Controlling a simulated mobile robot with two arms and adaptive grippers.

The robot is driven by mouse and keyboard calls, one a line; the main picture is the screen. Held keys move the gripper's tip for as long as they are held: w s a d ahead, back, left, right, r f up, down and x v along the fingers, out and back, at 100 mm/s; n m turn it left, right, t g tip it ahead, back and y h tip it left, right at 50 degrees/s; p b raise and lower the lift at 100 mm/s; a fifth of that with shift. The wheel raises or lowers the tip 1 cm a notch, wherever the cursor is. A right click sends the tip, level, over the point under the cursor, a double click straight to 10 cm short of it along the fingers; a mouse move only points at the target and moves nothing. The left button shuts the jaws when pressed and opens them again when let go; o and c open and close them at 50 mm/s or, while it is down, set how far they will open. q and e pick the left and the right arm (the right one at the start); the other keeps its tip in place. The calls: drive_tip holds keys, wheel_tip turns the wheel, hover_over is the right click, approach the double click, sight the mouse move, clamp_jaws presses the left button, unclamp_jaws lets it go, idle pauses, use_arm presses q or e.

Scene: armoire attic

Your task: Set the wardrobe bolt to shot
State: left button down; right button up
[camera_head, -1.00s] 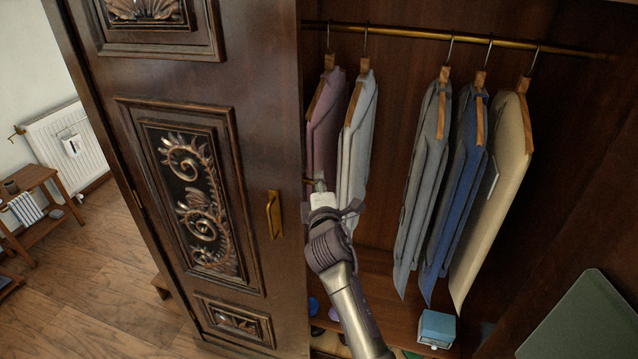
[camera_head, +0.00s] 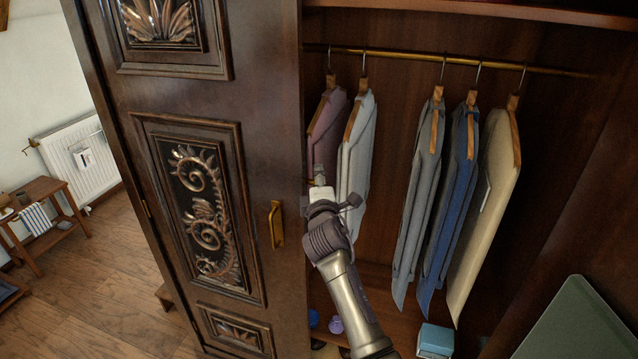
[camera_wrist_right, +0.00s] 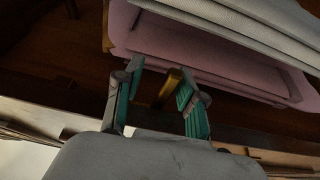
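The wardrobe's carved dark door (camera_head: 255,130) fills the left half of the head view, with a brass handle (camera_head: 276,224) near its right edge. A small brass piece, likely the bolt (camera_head: 310,182), shows at that edge beside my right gripper (camera_head: 320,183). In the right wrist view, the brass bolt piece (camera_wrist_right: 172,84) lies between the teal-padded fingers of my right gripper (camera_wrist_right: 157,98), nearer the right finger. The fingers are apart, with a gap at the left; whether the right one touches the brass is unclear. The bolt's full travel is hidden. My left gripper is not in view.
Several garments (camera_head: 425,190) hang from a brass rail (camera_head: 420,60) in the open right side of the wardrobe. The pale shirt (camera_head: 357,150) hangs close beside my gripper. A blue box (camera_head: 435,340) sits on the floor inside. A green panel (camera_head: 580,325) stands at lower right.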

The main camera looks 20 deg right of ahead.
drive_tip(key=shift+s+f, duration=0.1)
drive_tip(key=shift+f, duration=0.1)
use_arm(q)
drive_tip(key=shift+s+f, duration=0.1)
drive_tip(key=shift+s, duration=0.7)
use_arm(e)
drive_tip(key=v, duration=1.2)
drive_tip(key=shift+d, duration=0.1)
